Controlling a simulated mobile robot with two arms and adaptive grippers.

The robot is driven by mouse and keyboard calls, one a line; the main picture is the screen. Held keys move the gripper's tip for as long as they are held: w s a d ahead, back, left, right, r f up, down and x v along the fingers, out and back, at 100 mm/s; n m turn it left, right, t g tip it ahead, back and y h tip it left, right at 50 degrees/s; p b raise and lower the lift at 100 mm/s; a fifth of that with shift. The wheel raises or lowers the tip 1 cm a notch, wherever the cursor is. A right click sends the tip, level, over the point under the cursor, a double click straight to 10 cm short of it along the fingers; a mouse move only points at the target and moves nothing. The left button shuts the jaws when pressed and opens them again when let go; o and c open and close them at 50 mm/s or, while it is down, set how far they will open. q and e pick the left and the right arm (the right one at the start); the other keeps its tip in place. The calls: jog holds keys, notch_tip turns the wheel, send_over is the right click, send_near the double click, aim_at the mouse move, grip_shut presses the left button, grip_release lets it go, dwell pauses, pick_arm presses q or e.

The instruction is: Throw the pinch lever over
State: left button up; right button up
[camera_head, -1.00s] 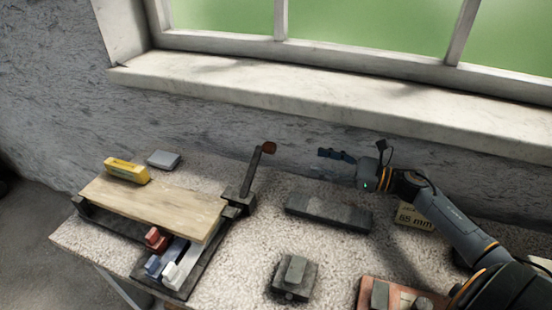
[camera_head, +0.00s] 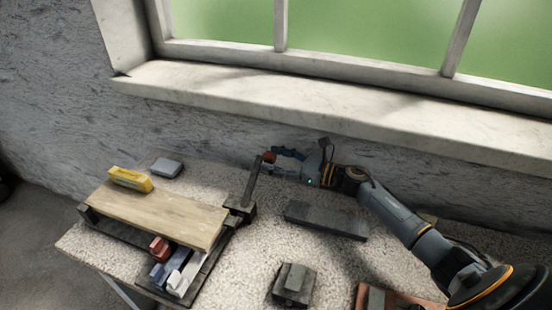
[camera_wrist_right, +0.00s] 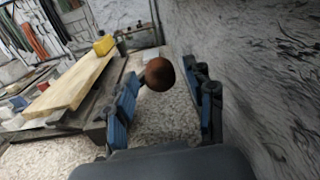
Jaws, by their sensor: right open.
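The pinch lever is a dark upright bar (camera_head: 251,185) with a round reddish-brown knob (camera_head: 269,157) on top. It rises from a dark block at the right end of the wooden board (camera_head: 160,215). My right gripper (camera_head: 276,163) is open, with its fingertips at the knob. In the right wrist view, the knob (camera_wrist_right: 159,74) shows between the two blue-padded fingers (camera_wrist_right: 162,76), closer to the left one. I cannot tell whether a finger touches it. The bar below the knob is mostly hidden in that view. My left gripper is not in view.
A yellow block (camera_head: 130,179) lies on the board, and a grey block (camera_head: 167,167) behind it. Red, blue and white pieces (camera_head: 172,266) sit at its front. A dark slab (camera_head: 326,219) and a grey block (camera_head: 294,283) lie right of the lever. The wall (camera_head: 220,138) is close behind.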

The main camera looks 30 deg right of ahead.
grip_shut()
